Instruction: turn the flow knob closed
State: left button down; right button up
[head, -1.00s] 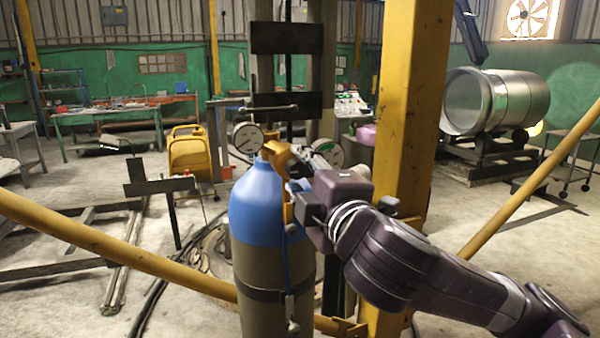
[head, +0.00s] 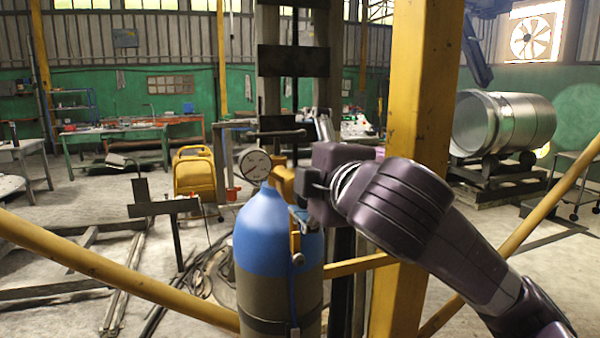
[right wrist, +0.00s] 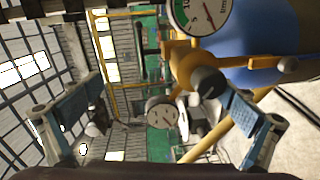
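The blue-shouldered gas cylinder (head: 265,235) stands upright beside a yellow post. A brass regulator (head: 283,178) with a round gauge (head: 255,164) sits on its top. In the right wrist view the regulator's yellow body (right wrist: 183,62) carries a dark round knob (right wrist: 208,82), which looks like the flow knob. My right gripper (right wrist: 165,92) is open, with its blue-padded fingers spread to either side of the regulator. The knob lies near the right finger; I cannot tell whether they touch. In the head view my right gripper (head: 305,182) hides part of the regulator. My left gripper is out of view.
The yellow post (head: 420,100) rises just behind my right arm. Yellow slanted braces (head: 110,270) cross low at left and right. In the wrist view two gauges (right wrist: 200,14) (right wrist: 162,113) flank the regulator. A metal stand (head: 165,208) is left of the cylinder.

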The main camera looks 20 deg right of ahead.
jog(key=shift+t, duration=0.6)
jog(key=r, duration=0.4)
jog(key=shift+s+d+r, duration=0.35)
jog(key=shift+s+d, duration=0.05)
jog(key=f, duration=0.1)
jog(key=a+f+g, duration=0.1)
jog(key=f, duration=0.1)
jog(key=shift+f, duration=0.15)
jog(key=shift+c, duration=0.7)
jog(key=shift+s, duration=0.35)
jog(key=shift+c, duration=1.4)
jog(key=shift+s+a, duration=0.2)
jog(key=shift+a, duration=0.15)
jog(key=c, duration=0.3)
jog(key=s, duration=0.2)
jog(key=s+d, duration=0.1)
jog(key=shift+s+r, duration=0.25)
jog(key=shift+s, duration=0.15)
jog(key=c, duration=0.4)
jog(key=shift+o, duration=0.2)
jog(key=s, duration=0.5)
jog(key=shift+s+f+p, duration=0.25)
jog(key=shift+f+p, duration=0.1)
jog(key=shift+f, duration=0.05)
jog(key=shift+w, duration=0.1)
